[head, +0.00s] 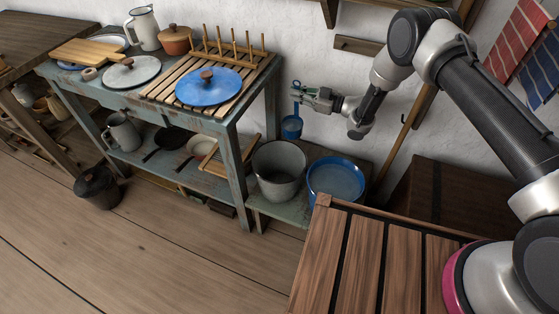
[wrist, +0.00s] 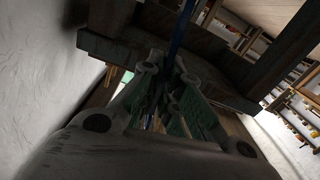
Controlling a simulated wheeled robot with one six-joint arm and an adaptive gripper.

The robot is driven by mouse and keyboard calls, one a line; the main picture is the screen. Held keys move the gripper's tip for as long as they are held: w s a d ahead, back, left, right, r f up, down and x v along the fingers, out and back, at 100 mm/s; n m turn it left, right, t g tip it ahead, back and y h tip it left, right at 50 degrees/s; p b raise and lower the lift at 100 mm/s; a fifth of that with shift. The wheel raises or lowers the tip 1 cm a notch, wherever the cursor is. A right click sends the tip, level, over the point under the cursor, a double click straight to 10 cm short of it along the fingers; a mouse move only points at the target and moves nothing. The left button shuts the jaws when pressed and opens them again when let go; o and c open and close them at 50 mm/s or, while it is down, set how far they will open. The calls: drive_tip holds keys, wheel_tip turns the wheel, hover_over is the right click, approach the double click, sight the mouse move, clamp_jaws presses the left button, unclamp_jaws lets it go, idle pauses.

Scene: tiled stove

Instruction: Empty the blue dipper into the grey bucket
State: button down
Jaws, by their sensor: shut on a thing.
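The blue dipper (head: 291,127) hangs upright below my gripper (head: 298,92) in the head view, its cup low and its handle rising to the fingers. My gripper is shut on the handle. In the wrist view the blue handle (wrist: 181,32) runs up from between the fingers (wrist: 172,95); the cup is not clear there. The grey bucket (head: 279,185) stands on a low bench, below and slightly left of the dipper. The dipper's cup is above the bench and apart from the bucket. What the dipper holds cannot be seen.
A blue basin (head: 336,192) stands right of the bucket. A worn blue-green table (head: 227,125) with a slatted rack and a blue lid (head: 208,92) is at left. The white wall is close behind my gripper. A slatted wooden top (head: 375,262) is in front.

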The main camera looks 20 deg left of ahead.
drive_tip(key=s+r+n, duration=0.1)
drive_tip(key=s+n, duration=0.2)
drive_tip(key=s, duration=0.3)
drive_tip(key=shift+s+a+r, duration=0.15)
drive_tip(key=shift+a, duration=0.1)
idle(1.1)
drive_tip(key=shift+s+a+r+n, duration=0.15)
drive_tip(key=shift+s+n, duration=0.35)
drive_tip(key=shift+s, duration=0.8)
drive_tip(key=shift+s+f+n, duration=0.2)
drive_tip(key=shift+s+n, duration=0.15)
drive_tip(key=shift+n, duration=0.05)
drive_tip(key=shift+s+a+f+n, duration=0.1)
drive_tip(key=shift+s+f+n, duration=0.2)
drive_tip(key=shift+s, duration=0.35)
drive_tip(key=shift+s+f+n, duration=0.2)
drive_tip(key=shift+s+n, duration=0.1)
drive_tip(key=shift+s, duration=0.35)
drive_tip(key=shift+s+a+f+n, duration=0.1)
drive_tip(key=shift+s+f+n, duration=0.3)
drive_tip(key=shift+s, duration=0.25)
drive_tip(key=shift+s+f+n, duration=0.4)
drive_tip(key=shift+s, duration=0.25)
drive_tip(key=shift+s+a+f+n, duration=0.1)
drive_tip(key=shift+s+f+n, duration=0.15)
drive_tip(key=shift+s+n, duration=0.65)
drive_tip(key=shift+s+a+f+n, duration=0.1)
drive_tip(key=shift+s+f+n, duration=0.15)
drive_tip(key=shift+s+n, duration=0.6)
